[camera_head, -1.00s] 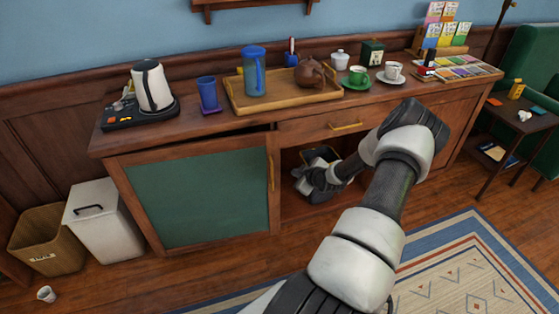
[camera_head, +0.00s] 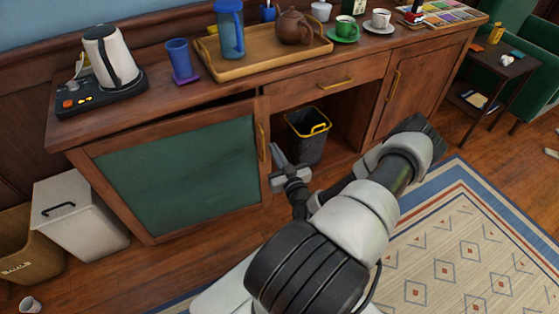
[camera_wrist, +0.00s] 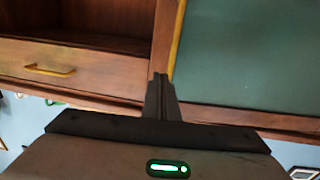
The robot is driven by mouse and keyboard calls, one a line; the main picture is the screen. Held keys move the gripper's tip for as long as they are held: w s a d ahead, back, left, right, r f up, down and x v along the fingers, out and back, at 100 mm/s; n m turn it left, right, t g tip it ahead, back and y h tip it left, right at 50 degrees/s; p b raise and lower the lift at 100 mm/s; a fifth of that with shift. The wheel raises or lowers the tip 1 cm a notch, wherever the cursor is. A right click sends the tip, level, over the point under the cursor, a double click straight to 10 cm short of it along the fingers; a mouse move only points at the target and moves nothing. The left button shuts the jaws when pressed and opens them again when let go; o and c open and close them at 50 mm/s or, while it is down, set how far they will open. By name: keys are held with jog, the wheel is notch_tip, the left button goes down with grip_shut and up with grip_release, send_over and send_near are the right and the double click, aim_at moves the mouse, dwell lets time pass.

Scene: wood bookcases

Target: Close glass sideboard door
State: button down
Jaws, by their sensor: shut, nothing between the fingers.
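The sideboard door (camera_head: 178,177) has a dark green glass-like panel in a wood frame, on the sideboard's left side. A dark gap shows along its top edge, so it looks slightly ajar. Its brass handle (camera_head: 262,143) is upright on the right frame edge. My gripper (camera_head: 275,152) is shut and empty, just right of the handle and in front of the sideboard. In the wrist view, which is upside down, my shut fingertips (camera_wrist: 160,77) appear over the wood frame near the handle (camera_wrist: 177,35). I cannot tell whether they touch the door.
An open bay right of the door holds a dark bin (camera_head: 308,135) with a yellow rim. A drawer (camera_head: 335,84) is above it. A white bin (camera_head: 80,215) stands left of the sideboard. A kettle (camera_head: 110,57), blue cup (camera_head: 179,60) and tray (camera_head: 270,58) are on top.

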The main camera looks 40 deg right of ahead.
aim_at(267, 137)
jog(key=b+x, duration=0.1)
jog(key=x, duration=0.6)
jog(key=shift+w, duration=0.1)
jog(key=shift+w, duration=0.1)
